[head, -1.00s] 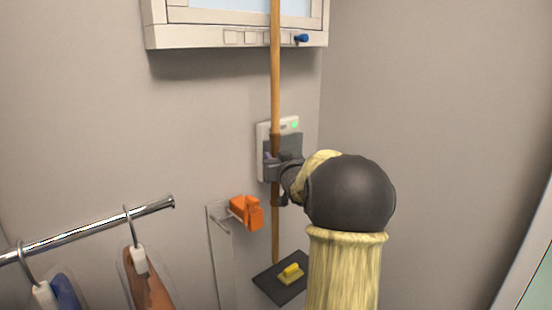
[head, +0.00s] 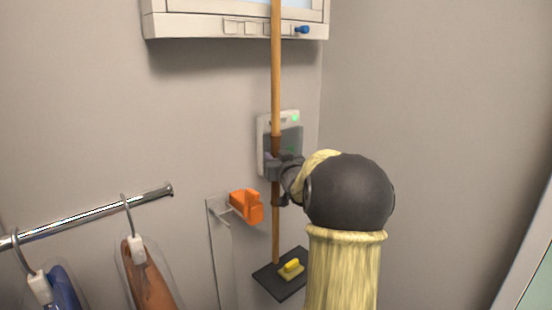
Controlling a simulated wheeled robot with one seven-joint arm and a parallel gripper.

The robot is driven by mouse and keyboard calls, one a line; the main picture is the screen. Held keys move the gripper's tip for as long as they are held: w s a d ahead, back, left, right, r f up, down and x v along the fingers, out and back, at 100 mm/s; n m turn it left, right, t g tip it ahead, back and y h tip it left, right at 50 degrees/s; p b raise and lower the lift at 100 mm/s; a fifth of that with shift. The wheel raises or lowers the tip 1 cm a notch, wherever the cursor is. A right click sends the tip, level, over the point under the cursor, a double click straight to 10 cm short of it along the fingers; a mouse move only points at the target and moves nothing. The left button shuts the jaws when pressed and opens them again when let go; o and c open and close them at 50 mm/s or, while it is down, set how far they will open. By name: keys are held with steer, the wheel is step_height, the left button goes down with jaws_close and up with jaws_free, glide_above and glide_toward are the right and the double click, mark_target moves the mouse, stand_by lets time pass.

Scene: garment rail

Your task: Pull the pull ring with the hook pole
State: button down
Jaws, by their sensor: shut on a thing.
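The hook pole (head: 276,80) is a long wooden rod with a darker brown grip. It stands nearly upright in the head view, and its top runs out of the picture. My gripper (head: 277,170) is shut on the pole at the dark grip. The pole's lower end comes down in front of the dark floor mat (head: 268,281); I cannot tell whether it touches. The hook end and the pull ring are not in view.
A white wall panel (head: 263,125) with a green light is behind the pole. A window frame (head: 180,25) is above. An orange bracket (head: 246,205) and a garment rail (head: 95,214) with hung garments are at left. A yellow-handled item (head: 291,269) lies on the mat.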

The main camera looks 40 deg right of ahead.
mark_target(277, 149)
steer(key=shift+f, duration=0.15)
steer(key=shift+r+p, duration=1.15)
steer(key=shift+r, duration=0.55)
steer(key=shift+r, duration=0.1)
